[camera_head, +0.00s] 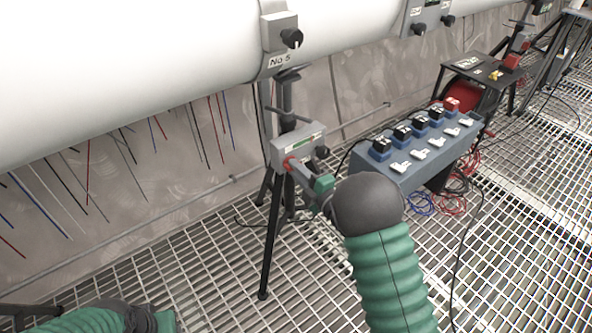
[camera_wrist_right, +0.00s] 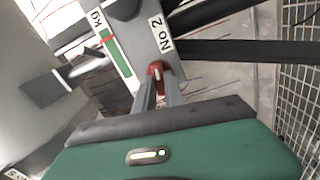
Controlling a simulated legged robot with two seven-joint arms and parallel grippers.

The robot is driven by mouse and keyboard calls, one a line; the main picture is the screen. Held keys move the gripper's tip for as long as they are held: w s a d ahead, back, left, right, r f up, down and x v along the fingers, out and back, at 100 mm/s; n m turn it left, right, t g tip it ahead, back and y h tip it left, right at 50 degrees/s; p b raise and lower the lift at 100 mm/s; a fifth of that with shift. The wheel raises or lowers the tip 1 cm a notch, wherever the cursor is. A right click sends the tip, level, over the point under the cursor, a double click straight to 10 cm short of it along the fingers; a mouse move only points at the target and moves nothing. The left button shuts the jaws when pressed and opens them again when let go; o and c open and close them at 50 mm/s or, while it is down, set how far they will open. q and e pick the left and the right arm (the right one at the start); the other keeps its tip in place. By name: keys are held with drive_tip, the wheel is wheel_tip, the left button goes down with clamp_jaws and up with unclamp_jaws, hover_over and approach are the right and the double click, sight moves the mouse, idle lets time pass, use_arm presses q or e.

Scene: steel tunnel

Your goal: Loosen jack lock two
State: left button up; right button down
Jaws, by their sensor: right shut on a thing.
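The jack box labelled No 2 (camera_wrist_right: 163,32) stands on a dark tripod under the white pipe. It also shows in the head view (camera_head: 297,147). Its red lock (camera_head: 289,164) is on the box's near left side, and shows in the right wrist view (camera_wrist_right: 156,70). My right gripper (camera_head: 292,167) reaches the box from the lower right, its fingers shut on the red lock. The fingers partly hide the lock in both views. My left arm shows at the bottom left of the head view, with its green hand (camera_head: 163,322) cut by the frame; its fingers are out of sight.
A blue control box (camera_head: 415,165) with several switches stands right of the jack, with loose red and blue cables beneath it. A clamp labelled No 5 (camera_head: 279,60) is on the pipe (camera_head: 130,70) above. A dark stand (camera_head: 480,68) is farther back. The floor is open grating.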

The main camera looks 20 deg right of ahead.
drive_tip(key=shift+s+a+f, duration=0.1)
drive_tip(key=shift+s+f, duration=0.05)
drive_tip(key=shift+f, duration=0.2)
drive_tip(key=c, duration=1.5)
unclamp_jaws()
drive_tip(key=shift+o, duration=0.3)
drive_tip(key=shift+r, duration=0.15)
drive_tip(key=p+v, duration=0.5)
drive_tip(key=v, duration=1.1)
drive_tip(key=shift+s, duration=0.35)
